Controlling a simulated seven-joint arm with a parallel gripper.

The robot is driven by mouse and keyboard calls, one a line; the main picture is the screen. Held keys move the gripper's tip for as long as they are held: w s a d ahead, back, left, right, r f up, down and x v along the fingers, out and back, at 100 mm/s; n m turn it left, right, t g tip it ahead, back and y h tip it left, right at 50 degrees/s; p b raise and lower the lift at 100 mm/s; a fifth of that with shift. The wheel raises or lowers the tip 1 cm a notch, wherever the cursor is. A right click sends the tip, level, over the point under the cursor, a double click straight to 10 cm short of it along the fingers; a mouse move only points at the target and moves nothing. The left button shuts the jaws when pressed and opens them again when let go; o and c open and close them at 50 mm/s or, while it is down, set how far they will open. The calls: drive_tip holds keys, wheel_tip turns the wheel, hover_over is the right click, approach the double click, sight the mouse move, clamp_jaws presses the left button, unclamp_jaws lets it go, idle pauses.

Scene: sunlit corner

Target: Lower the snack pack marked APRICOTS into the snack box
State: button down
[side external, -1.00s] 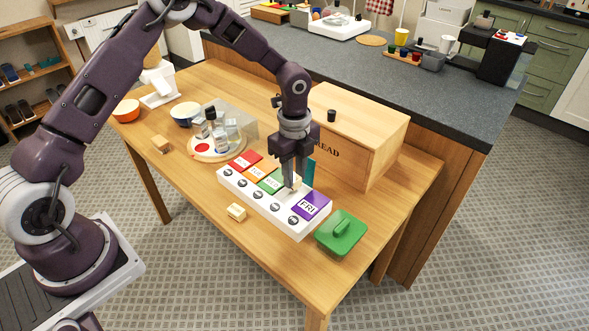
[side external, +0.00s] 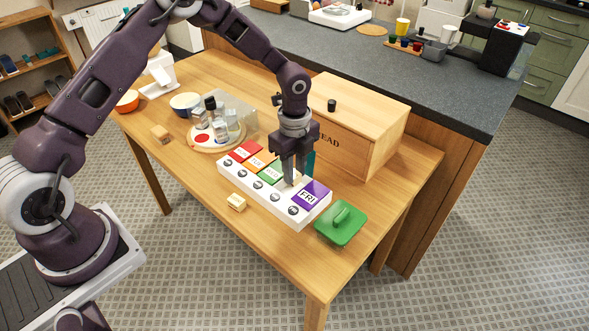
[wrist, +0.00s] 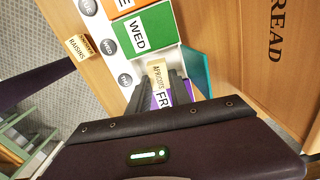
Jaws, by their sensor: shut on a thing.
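The snack box (side external: 262,198) is a long white organiser with coloured day lids and round day marks along its front. Its red, orange, green WED and purple FRI lids are shut. The teal lid (wrist: 196,72) stands open at the back of the THU compartment. My gripper (side external: 289,182) points down at that compartment, between the green and purple lids. It is shut on the cream APRICOTS pack (wrist: 157,72), whose labelled top shows between the fingers in the wrist view. The pack's lower part is hidden, so I cannot tell how deep it sits.
A RAISINS pack (side external: 237,202) lies on the table in front of the box. A green lidded container (side external: 340,224) is to the right. The wooden bread bin (side external: 365,135) stands close behind. A round tray (side external: 205,147) with bottles is at the left.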

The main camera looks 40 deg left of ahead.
drive_tip(key=c, duration=1.1)
unclamp_jaws()
drive_tip(key=s+a+r+n+t+y, duration=0.1)
drive_tip(key=s+r+n, duration=0.3)
drive_tip(key=r, duration=0.7)
drive_tip(key=s+a+r+n+t+y, duration=0.15)
drive_tip(key=s+r, duration=0.35)
drive_tip(key=r, duration=0.6)
drive_tip(key=s+r+n+t+h, duration=0.1)
drive_tip(key=s+r+n, duration=0.2)
drive_tip(key=s+n, duration=0.4)
drive_tip(key=s+d+r+n+t+h, duration=0.1)
drive_tip(key=s+n, duration=0.5)
drive_tip(key=s, duration=0.7)
wheel_tip(320, 180, up, 2)
drive_tip(key=shift+s+r+n+t, duration=0.15)
drive_tip(key=shift+s+n+t, duration=0.2)
drive_tip(key=shift+t, duration=0.2)
